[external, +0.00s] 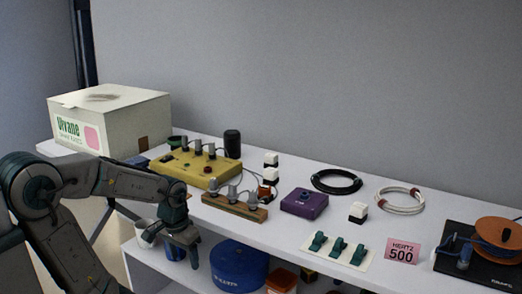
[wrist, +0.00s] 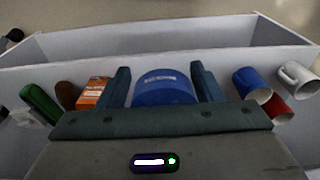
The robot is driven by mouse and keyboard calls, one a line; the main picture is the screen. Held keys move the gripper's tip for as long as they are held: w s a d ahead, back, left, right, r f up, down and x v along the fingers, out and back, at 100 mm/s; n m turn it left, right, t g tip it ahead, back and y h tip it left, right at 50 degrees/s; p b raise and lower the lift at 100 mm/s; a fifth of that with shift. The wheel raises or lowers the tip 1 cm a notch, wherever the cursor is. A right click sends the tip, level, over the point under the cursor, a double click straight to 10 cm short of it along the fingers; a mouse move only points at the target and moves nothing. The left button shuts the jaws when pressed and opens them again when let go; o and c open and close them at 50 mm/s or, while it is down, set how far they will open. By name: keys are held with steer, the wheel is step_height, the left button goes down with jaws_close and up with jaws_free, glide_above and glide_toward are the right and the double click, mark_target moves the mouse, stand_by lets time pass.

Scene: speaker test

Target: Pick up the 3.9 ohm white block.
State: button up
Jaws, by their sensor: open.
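Small white blocks with dark bases stand on the white table (external: 330,190). One block (external: 271,160) is right of the yellow box, another (external: 358,212) is right of the purple box, and a third (external: 266,190) with a reddish side is near the wooden strip. Their markings are too small to read, so I cannot tell which is 3.9 ohm. My gripper (external: 182,250) is open and empty, pointing down at the table's front edge, left of all the blocks. In the wrist view its two fingers (wrist: 160,70) stand apart and no white block shows.
The lower shelf holds a blue drum (external: 238,266), also in the wrist view (wrist: 163,88), and mugs (wrist: 296,77).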

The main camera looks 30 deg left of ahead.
steer(key=shift+r, duration=0.15)
step_height(320, 180, up, 52)
steer(key=w+d+m+t+p, duration=0.2)
steer(key=w+p, duration=0.1)
steer(key=p, duration=4.2)
steer(key=m+g+h+b, duration=0.4)
steer(key=m+h+b, duration=0.1)
steer(key=m+b, duration=1.4)
glide_above(357, 204)
steer(key=a, duration=0.5)
step_height(357, 204, down, 27)
steer(key=n, duration=0.1)
steer(key=shift+y, duration=0.3)
steer(key=x, duration=0.5)
steer(key=b+x, duration=0.1)
steer(key=x, duration=0.1)
steer(key=shift+w+d+f, duration=0.2)
steer(key=shift+d+f, duration=0.05)
steer(key=shift+f, duration=0.05)
steer(key=shift+x, duration=2.8)
steer(key=shift+w+r, duration=0.1)
steer(key=shift+w, duration=0.2)
steer(key=c, duration=1.1)
